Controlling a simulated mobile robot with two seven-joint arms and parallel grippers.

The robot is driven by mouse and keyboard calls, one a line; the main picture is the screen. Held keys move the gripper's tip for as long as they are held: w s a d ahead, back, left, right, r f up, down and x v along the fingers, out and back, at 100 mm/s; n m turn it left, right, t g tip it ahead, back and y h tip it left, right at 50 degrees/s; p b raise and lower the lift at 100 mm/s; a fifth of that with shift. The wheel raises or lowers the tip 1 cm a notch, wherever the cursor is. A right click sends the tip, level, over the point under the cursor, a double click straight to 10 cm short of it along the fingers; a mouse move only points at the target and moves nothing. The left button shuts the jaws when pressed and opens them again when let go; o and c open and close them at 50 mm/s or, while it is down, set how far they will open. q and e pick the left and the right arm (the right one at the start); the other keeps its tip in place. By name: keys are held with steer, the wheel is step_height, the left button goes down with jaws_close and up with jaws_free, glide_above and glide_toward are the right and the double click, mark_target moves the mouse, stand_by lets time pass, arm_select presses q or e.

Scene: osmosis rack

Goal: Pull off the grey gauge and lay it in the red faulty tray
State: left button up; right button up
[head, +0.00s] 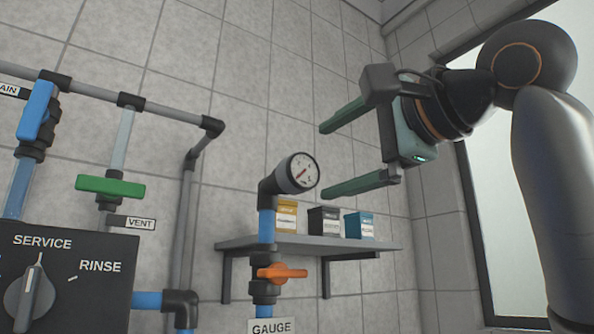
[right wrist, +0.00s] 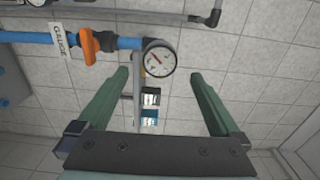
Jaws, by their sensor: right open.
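The grey gauge (head: 297,173) has a round white dial and sits on a dark elbow at the top of a blue pipe in the head view. It also shows in the right wrist view (right wrist: 160,58), just beyond the fingertips and between their lines. My right gripper (head: 322,163) is open and empty, to the right of the gauge and apart from it, its two green fingers pointing toward it. In the right wrist view the fingers (right wrist: 165,76) stand wide apart. My left gripper is in neither view. The red faulty tray is not visible.
An orange valve handle (head: 282,272) sits on the pipe below the gauge. A wall shelf (head: 330,244) behind holds small boxes (head: 324,221). A green vent handle (head: 110,186), a blue handle (head: 36,110) and a dark control panel (head: 75,285) are at left.

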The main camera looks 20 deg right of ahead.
mark_target(305, 169)
steer(key=p+x, duration=0.1)
steer(key=x, duration=0.6)
steer(key=shift+w, duration=0.15)
stand_by(1.0)
jaws_close()
stand_by(0.8)
steer(key=shift+b+v, duration=1.45)
steer(key=shift+v, duration=1.6)
